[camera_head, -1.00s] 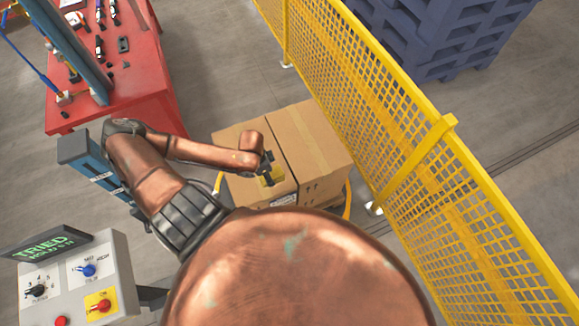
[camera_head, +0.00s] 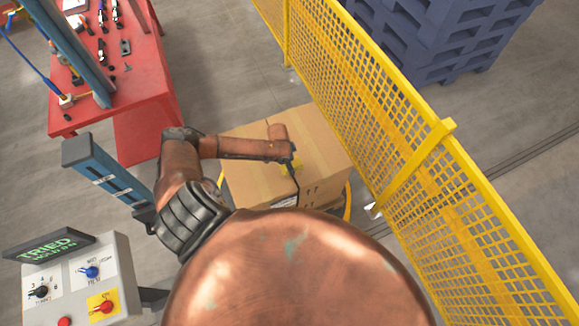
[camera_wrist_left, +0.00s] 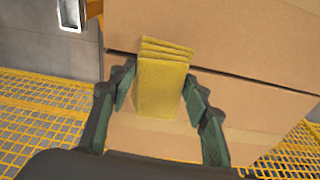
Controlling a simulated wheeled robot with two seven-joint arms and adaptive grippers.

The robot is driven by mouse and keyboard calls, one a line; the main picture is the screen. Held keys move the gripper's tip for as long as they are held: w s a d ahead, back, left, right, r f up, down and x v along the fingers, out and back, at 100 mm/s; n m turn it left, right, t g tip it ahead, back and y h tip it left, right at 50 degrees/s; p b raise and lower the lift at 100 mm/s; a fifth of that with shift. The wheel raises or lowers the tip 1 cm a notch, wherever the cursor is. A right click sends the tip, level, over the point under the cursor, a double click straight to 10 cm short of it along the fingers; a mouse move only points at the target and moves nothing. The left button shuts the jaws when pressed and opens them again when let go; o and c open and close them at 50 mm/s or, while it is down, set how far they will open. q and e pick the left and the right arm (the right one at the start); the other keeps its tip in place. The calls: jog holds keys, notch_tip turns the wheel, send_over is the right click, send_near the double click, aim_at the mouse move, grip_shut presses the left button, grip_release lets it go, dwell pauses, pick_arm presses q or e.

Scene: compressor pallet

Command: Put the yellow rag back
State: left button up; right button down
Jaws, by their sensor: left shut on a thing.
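The yellow rag (camera_wrist_left: 161,84) is a folded, layered pad. In the left wrist view it stands between the two dark fingers of my left gripper (camera_wrist_left: 160,92), which is shut on it. In the head view my left gripper (camera_head: 292,166) is over the cardboard box (camera_head: 322,138), and only a little yellow shows beside the fingers. I cannot tell whether the rag touches the box. My right gripper is not in view.
A yellow mesh fence (camera_head: 400,115) runs close along the right of the box. A red table (camera_head: 142,85) with several tools is at the upper left. A control panel (camera_head: 80,282) stands at the lower left. Blue pallets (camera_head: 440,40) are stacked behind the fence.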

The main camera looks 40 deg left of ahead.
pick_arm(q)
jog(key=shift+w+f, duration=0.45)
jog(key=shift+f, duration=0.05)
notch_tip(320, 180, down, 2)
jog(key=shift+w+f+p, duration=0.1)
jog(key=shift+p, duration=0.4)
jog(key=shift+f, duration=0.15)
jog(key=shift+f+p, duration=0.15)
jog(key=shift+p, duration=0.15)
jog(key=shift+f, duration=0.1)
jog(key=shift+f, duration=0.25)
jog(key=o, duration=1.1)
jog(key=shift+o, duration=0.2)
jog(key=shift+b, duration=0.3)
